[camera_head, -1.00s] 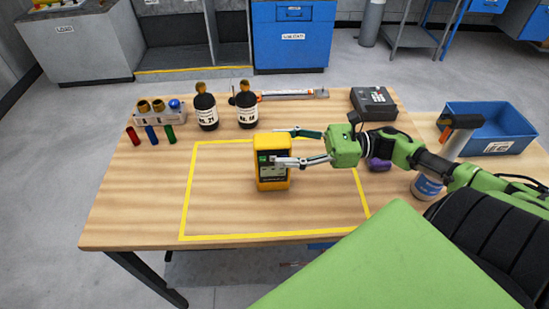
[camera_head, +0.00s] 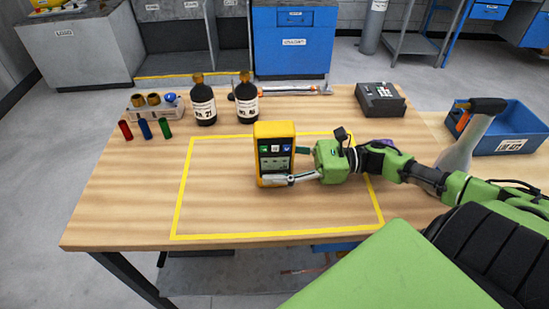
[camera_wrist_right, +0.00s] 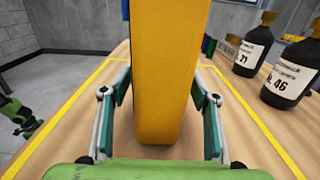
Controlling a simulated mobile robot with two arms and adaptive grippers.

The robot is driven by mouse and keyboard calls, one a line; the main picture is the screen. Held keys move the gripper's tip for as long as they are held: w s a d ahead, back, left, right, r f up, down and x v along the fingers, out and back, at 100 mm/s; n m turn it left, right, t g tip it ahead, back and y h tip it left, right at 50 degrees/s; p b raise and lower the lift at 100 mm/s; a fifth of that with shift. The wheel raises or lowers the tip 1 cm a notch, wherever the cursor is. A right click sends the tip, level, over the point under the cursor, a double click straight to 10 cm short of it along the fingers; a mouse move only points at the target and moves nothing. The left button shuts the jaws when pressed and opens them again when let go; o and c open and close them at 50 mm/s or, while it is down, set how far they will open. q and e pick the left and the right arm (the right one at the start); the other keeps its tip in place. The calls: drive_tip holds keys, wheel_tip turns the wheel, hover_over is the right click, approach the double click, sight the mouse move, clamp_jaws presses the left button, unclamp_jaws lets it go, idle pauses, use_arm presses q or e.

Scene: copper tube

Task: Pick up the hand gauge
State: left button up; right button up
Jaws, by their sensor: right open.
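The hand gauge is a yellow handheld device (camera_head: 274,132) with a dark screen and coloured buttons, standing upright on the table inside the yellow outline. My right gripper (camera_head: 296,165) is open at its lower right side, one finger passing in front of it. In the right wrist view the yellow body of the gauge (camera_wrist_right: 165,70) stands between the two open fingers (camera_wrist_right: 160,105), with a gap visible on each side. A green and dark part at the left edge of that view looks like my left gripper (camera_wrist_right: 20,118); its jaws are unclear.
Two dark bottles (camera_head: 203,104) (camera_head: 246,102) stand behind the gauge. A rack (camera_head: 155,112) and several small coloured cylinders are at the back left. A dark keypad device (camera_head: 380,98) and a blue bin (camera_head: 515,132) are at right. The outlined area (camera_head: 220,205) left of the gauge is clear.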

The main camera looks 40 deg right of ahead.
drive_tip(key=x, duration=0.4)
drive_tip(key=shift+w+a+b, duration=0.15)
drive_tip(key=shift+a+b, duration=0.1)
drive_tip(key=shift+b, duration=0.1)
drive_tip(key=shift+r, duration=0.1)
clamp_jaws()
